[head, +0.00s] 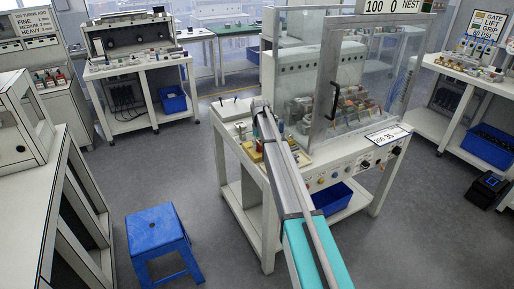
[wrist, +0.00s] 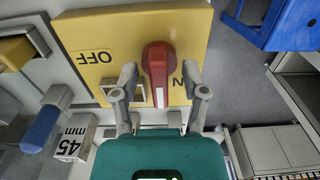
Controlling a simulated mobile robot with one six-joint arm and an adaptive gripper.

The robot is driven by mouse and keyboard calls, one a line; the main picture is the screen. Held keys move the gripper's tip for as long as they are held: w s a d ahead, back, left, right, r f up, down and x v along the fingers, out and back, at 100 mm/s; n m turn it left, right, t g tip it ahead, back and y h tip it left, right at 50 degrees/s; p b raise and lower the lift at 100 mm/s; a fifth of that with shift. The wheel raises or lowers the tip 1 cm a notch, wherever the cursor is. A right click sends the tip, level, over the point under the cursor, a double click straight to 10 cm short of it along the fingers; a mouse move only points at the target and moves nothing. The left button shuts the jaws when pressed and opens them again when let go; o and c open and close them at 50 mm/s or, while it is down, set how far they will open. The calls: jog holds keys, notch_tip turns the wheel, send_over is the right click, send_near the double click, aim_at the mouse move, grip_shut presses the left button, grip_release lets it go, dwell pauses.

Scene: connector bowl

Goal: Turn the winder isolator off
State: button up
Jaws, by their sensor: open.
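The winder isolator shows in the wrist view as a yellow plate (wrist: 95,30) with a red rotary handle (wrist: 158,62). The handle's long side runs up and down the picture. An upside-down OFF label (wrist: 95,57) is on the left; on the right, a label is mostly hidden by a finger, only an N showing. My gripper (wrist: 160,74) is open, with one fingertip on each side of the handle and a visible gap to it. How deep the fingertips reach is hard to tell. In the head view my arm covers most of the isolator area.
In the wrist view a blue lever (wrist: 41,128), a yellow block (wrist: 15,52) and a "45 mm" block (wrist: 72,143) lie left of the plate. A blue stool (head: 157,226) stands on the floor. A clear guard door (head: 350,85) rises from the bench, right of my arm.

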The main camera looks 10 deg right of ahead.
dwell(0.3)
grip_shut()
jog(key=shift+a, duration=0.5)
jog(key=shift+d, duration=0.3)
